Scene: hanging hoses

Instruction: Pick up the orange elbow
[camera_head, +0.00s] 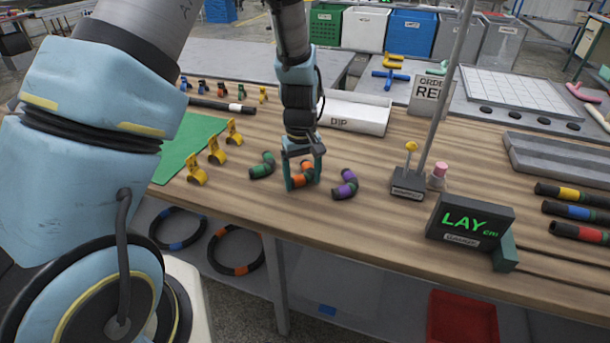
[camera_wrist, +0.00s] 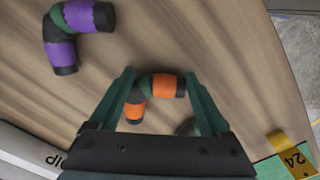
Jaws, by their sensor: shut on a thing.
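The orange elbow (camera_head: 304,176) is a dark bent hose piece with orange bands, on the wooden table near its front edge. My gripper (camera_head: 303,179) is lowered over it from above, its green fingers on either side. In the wrist view the elbow (camera_wrist: 163,88) lies between the two fingertips of my gripper (camera_wrist: 160,90). The gripper is shut on it. Whether the elbow touches the table is hard to tell.
A green elbow (camera_head: 262,166) lies close on the left and a purple elbow (camera_head: 345,185) close on the right. Yellow clips (camera_head: 217,152) stand on a green mat (camera_head: 165,165). A white tray (camera_head: 352,113) is behind.

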